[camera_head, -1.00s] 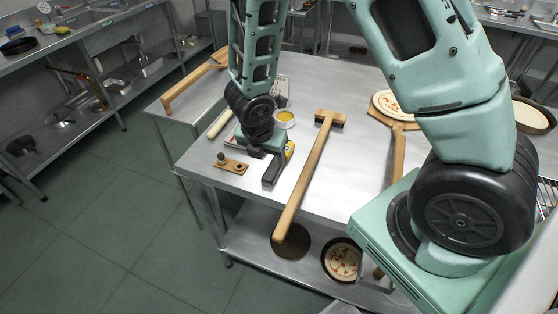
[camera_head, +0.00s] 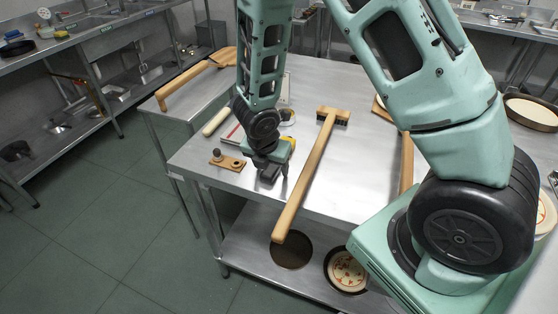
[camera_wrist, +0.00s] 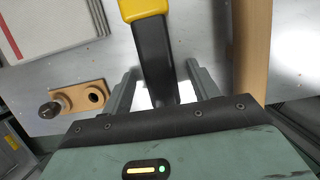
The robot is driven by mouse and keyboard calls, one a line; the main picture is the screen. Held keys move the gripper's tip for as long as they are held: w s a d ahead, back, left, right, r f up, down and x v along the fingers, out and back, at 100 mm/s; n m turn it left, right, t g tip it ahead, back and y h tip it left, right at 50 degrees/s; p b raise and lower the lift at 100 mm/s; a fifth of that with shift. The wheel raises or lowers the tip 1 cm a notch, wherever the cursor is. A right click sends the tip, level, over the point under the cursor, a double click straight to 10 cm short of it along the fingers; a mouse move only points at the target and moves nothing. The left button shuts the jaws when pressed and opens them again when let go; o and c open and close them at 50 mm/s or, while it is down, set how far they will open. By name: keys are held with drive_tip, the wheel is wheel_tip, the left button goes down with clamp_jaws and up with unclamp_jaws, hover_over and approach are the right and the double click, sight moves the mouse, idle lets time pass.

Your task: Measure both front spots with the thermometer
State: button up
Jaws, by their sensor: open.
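The thermometer, seen as a yellow head with a long black handle (camera_wrist: 152,50), lies on the steel table in the wrist view. In the head view only its yellow part (camera_head: 291,141) shows beside my wrist. My gripper (camera_wrist: 160,80) is open, with one finger on each side of the black handle. In the head view my gripper (camera_head: 270,174) is low over the table's front left part. I cannot tell whether the fingers touch the handle. The ovens and their front spots cannot be made out.
A wooden block with a knob and a hole (camera_head: 227,163) lies just left of my gripper. A long-handled brush (camera_head: 308,178) lies to its right, its handle overhanging the front edge of the steel table (camera_head: 345,178). A pizza pan (camera_head: 346,270) sits on the lower shelf.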

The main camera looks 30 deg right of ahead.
drive_tip(key=c, duration=1.2)
drive_tip(key=shift+o, duration=0.2)
wheel_tip(320, 180, up, 12)
drive_tip(key=p, duration=1.1)
